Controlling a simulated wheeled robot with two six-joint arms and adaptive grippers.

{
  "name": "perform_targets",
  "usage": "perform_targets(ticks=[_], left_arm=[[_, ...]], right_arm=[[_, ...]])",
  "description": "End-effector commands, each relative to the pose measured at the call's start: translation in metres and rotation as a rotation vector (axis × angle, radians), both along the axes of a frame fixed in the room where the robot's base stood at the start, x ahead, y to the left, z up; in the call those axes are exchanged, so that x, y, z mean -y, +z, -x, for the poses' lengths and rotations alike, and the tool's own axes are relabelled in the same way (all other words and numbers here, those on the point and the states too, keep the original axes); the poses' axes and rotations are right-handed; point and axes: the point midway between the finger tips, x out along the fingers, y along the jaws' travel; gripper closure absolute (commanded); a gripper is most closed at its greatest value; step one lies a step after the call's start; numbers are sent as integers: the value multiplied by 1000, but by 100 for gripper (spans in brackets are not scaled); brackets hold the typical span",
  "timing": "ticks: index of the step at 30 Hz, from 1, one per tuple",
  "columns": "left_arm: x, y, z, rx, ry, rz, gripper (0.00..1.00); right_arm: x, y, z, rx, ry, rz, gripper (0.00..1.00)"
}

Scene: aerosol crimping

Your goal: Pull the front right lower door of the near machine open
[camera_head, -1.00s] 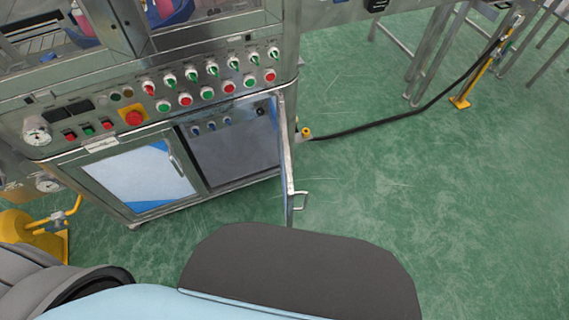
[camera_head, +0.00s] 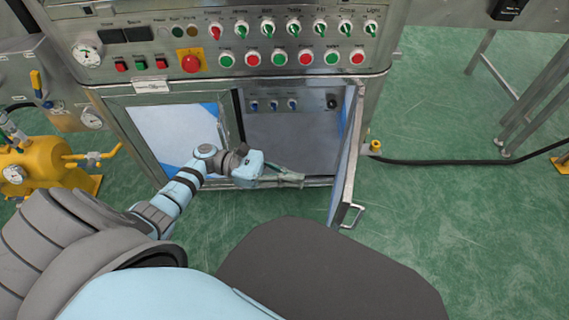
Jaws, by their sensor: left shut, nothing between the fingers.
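The near machine (camera_head: 240,86) is a steel cabinet with a control panel. Its front right lower door (camera_head: 347,150) stands open, swung out toward me on its right-hand side, seen nearly edge-on. The door's handle (camera_head: 352,215) sticks out to the right near its lower free end. The opened compartment (camera_head: 290,138) shows a grey interior with a small panel of blue knobs. My left gripper (camera_head: 300,180) is shut and empty in front of the opening, left of the door and apart from the handle. My right gripper is not in view.
The closed left lower door (camera_head: 170,130) has a pale window. A yellow tank with valves (camera_head: 45,170) stands at the left. A black hose (camera_head: 460,161) runs right from the machine. Green floor (camera_head: 450,220) is clear to the right of the door.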

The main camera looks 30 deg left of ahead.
Motion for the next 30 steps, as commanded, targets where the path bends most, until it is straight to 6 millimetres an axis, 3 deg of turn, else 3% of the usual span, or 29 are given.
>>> perform_targets(ticks=[6, 12, 26, 29, 30], left_arm=[[47, -1, -12, 2, -1, 3, 100], [76, -2, -20, 1, 1, 0, 100], [86, -1, -23, -1, 3, -2, 100], [94, 2, -24, -1, 24, 3, 100], [101, 3, -25, -2, 41, 3, 100]], right_arm=[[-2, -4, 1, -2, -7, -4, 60], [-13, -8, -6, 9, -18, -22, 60], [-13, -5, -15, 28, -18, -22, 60], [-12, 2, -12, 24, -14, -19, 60], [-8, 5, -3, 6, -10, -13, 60]])
